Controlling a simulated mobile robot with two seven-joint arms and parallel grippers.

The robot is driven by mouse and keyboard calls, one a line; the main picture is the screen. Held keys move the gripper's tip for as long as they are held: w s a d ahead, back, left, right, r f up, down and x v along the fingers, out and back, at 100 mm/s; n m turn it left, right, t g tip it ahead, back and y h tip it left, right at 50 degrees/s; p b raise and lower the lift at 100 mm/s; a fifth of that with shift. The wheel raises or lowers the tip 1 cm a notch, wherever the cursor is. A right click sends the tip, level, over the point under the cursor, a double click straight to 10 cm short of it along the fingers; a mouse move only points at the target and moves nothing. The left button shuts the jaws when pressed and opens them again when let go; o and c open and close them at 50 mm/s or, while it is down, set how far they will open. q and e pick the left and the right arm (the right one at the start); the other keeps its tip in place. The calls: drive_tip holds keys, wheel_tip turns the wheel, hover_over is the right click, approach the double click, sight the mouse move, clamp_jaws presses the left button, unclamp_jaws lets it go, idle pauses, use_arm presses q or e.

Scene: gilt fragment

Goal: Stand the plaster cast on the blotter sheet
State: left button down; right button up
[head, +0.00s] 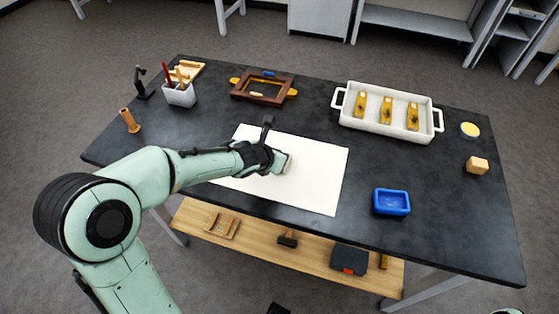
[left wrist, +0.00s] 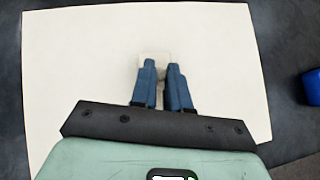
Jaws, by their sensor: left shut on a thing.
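The blotter sheet (head: 318,180) is a large cream sheet lying flat on the dark table. It also fills most of the left wrist view (left wrist: 75,60). My left gripper (head: 279,162) is over the middle of the sheet, shut on the plaster cast (head: 287,165), a small off-white piece. In the left wrist view the cast (left wrist: 155,58) shows pale between and beyond the blue fingertips (left wrist: 161,70). The fingers hide much of it, and I cannot tell whether it touches the sheet. My right gripper is not in view.
A white tray (head: 343,115) with several yellow pieces stands at the back right. A blue dish (head: 392,202) sits right of the sheet. A brown frame (head: 240,90) and a white pen cup (head: 180,96) stand behind it. A wooden cube (head: 477,165) is far right.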

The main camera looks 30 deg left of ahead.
use_arm(q)
drive_tip(key=shift+w, duration=0.1)
drive_tip(key=shift+f, duration=0.15)
drive_tip(key=c, duration=1.1)
unclamp_jaws()
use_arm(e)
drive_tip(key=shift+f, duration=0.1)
use_arm(q)
drive_tip(key=shift+r, duration=0.25)
drive_tip(key=p+v, duration=0.8)
drive_tip(key=v, duration=0.4)
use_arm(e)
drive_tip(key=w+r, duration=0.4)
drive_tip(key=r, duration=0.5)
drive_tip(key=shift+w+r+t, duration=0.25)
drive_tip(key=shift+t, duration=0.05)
